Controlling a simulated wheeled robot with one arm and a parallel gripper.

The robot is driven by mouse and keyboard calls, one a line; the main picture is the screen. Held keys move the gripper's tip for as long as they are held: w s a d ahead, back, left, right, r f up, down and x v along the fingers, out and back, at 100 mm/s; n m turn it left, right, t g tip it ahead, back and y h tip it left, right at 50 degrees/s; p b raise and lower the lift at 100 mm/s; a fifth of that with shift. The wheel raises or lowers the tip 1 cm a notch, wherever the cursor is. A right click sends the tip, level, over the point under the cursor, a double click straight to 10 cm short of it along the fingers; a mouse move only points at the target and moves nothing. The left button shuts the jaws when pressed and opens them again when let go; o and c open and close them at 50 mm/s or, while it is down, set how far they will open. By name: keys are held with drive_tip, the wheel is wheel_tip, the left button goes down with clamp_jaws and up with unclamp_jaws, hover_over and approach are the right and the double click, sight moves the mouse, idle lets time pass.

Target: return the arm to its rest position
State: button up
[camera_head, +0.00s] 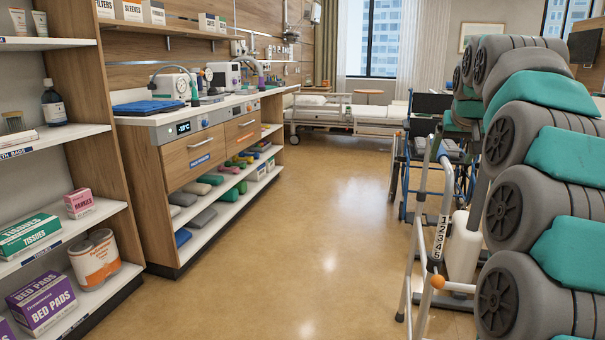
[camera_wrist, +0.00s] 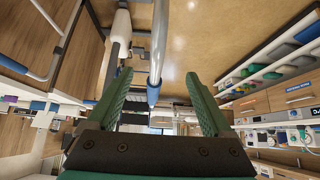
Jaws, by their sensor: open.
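My gripper (camera_wrist: 158,76) shows in the wrist view as two green ribbed fingers on a dark mount, spread wide apart. Nothing is gripped between them. A silver tube with a blue end (camera_wrist: 154,92) lies across the gap in the picture; I cannot tell whether it is between the fingers or beyond them. The wrist view is tilted, with the floor at the top. My gripper does not show in the head view.
In the head view, a metal frame with an orange knob (camera_head: 437,282) and a wheelchair (camera_head: 458,180) stand at right. Stocked shelves (camera_head: 75,143) and a counter (camera_head: 150,120) line the left. A bed (camera_head: 375,120) stands at the back. The middle floor (camera_head: 300,220) is clear.

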drive_tip(key=shift+s+a+f, duration=0.15)
drive_tip(key=shift+a+f, duration=0.15)
drive_tip(key=shift+f, duration=0.05)
drive_tip(key=s+a+f+n+g+y, duration=0.1)
drive_tip(key=s+a+f+g, duration=0.1)
drive_tip(key=s+a+f, duration=0.5)
drive_tip(key=s+a+f+n+g+y, duration=0.1)
drive_tip(key=s+a+f+g, duration=0.1)
drive_tip(key=s+a+f, duration=0.6)
drive_tip(key=s+a+f+g, duration=0.1)
drive_tip(key=s+f, duration=0.4)
drive_tip(key=s, duration=0.5)
drive_tip(key=s+a+f+g, duration=0.1)
drive_tip(key=s+f, duration=0.4)
drive_tip(key=s, duration=0.6)
drive_tip(key=s+a+f+n+g, duration=0.1)
drive_tip(key=s+f+g, duration=0.2)
drive_tip(key=s, duration=0.7)
wheel_tip(320, 180, down, 2)
drive_tip(key=shift+s+f, duration=0.25)
drive_tip(key=shift+s, duration=0.05)
drive_tip(key=shift+d, duration=0.1)
